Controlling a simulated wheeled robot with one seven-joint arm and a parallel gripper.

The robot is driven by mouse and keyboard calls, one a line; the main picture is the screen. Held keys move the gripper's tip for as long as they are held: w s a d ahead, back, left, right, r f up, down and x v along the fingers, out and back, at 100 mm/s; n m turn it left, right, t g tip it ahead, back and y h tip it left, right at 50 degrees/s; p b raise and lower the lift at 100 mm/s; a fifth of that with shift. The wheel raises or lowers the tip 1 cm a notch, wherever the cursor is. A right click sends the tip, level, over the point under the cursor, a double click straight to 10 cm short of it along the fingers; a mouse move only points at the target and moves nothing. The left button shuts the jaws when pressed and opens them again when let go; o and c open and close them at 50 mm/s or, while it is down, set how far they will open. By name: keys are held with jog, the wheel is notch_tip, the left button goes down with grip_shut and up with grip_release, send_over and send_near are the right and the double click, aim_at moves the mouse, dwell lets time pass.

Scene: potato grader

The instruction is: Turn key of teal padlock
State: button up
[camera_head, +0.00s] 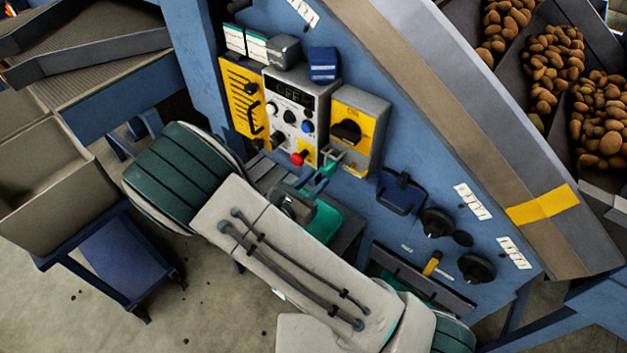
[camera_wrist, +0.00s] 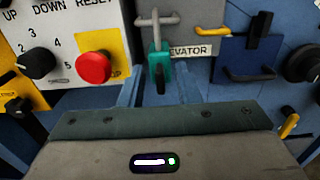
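The teal padlock (camera_wrist: 160,62) hangs upright from a grey hasp (camera_wrist: 156,22) below the isolator box, in the upper middle of the wrist view. A dark narrow part shows at its front and lower side; I cannot tell if this is the key. In the head view the padlock (camera_head: 328,167) is small and partly mixed with my gripper's outline. My gripper (camera_wrist: 157,92) points at the panel from below, with its two bluish fingers apart on either side below the padlock.
A red stop button (camera_wrist: 93,67) and black selector knob (camera_wrist: 37,62) are left of the padlock. The grey isolator box (camera_head: 357,132) with a black handle is above.

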grip_shut()
jog(key=n+p, duration=0.2)
jog(key=shift+r+n, duration=0.2)
jog(key=shift+n, duration=0.2)
jog(key=n+p, duration=0.3)
jog(key=n, duration=0.2)
jog(key=n+p, duration=0.3)
jog(key=n, duration=0.1)
jog(key=shift+w+a+f+n, duration=0.15)
jog(key=shift+a+f+n, duration=0.05)
jog(key=shift+n, duration=0.2)
jog(key=n, duration=0.1)
jog(key=n+p, duration=0.1)
jog(key=n, duration=0.3)
jog(key=shift+f+p, duration=0.25)
jog(key=shift+p, duration=0.1)
jog(key=shift+n, duration=0.4)
